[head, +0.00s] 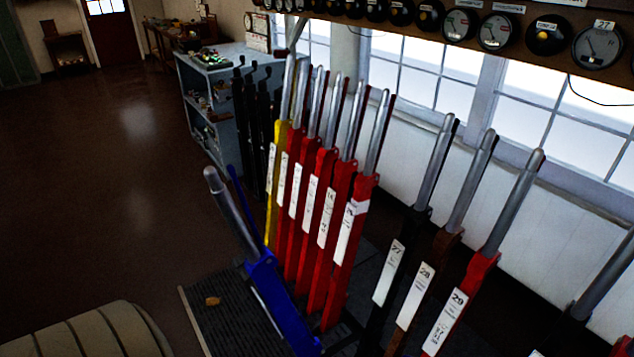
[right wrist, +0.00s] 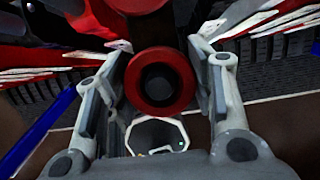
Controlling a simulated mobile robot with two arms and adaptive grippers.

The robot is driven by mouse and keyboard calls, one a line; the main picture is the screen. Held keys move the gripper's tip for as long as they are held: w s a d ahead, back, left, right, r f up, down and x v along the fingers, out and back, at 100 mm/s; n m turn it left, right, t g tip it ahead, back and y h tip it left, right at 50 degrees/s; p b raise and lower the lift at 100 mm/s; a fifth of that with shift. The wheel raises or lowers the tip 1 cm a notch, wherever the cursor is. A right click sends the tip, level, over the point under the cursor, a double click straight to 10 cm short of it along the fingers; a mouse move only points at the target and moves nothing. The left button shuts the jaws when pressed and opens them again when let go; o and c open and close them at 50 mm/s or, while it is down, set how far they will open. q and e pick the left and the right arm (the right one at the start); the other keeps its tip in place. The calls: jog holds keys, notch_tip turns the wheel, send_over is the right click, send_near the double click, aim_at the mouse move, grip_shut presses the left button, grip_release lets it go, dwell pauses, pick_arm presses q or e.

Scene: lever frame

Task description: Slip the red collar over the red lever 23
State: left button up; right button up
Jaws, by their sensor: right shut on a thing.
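The red collar (right wrist: 160,109) is a thick ring with a dark opening, in the middle of the right wrist view. My right gripper (right wrist: 160,52) is shut on it, one finger on each side. Behind the ring a dark shape runs up towards a red part; I cannot tell whether the ring is around anything. In the head view several red levers (head: 318,200) with steel handles stand in a row. Their small plate numbers are hard to read, so I cannot tell which is 23. Neither the collar nor either gripper shows in the head view.
A blue lever (head: 268,280) leans out to the left of the row, beside a yellow lever (head: 279,150). Black lever 27 (head: 410,245), brown lever 28 (head: 440,252) and red lever 29 (head: 478,272) stand to the right. Open floor (head: 110,170) lies left.

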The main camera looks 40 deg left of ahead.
dwell(0.3)
jog(key=shift+r+p, duration=2.4)
jog(key=shift+r, duration=1.9)
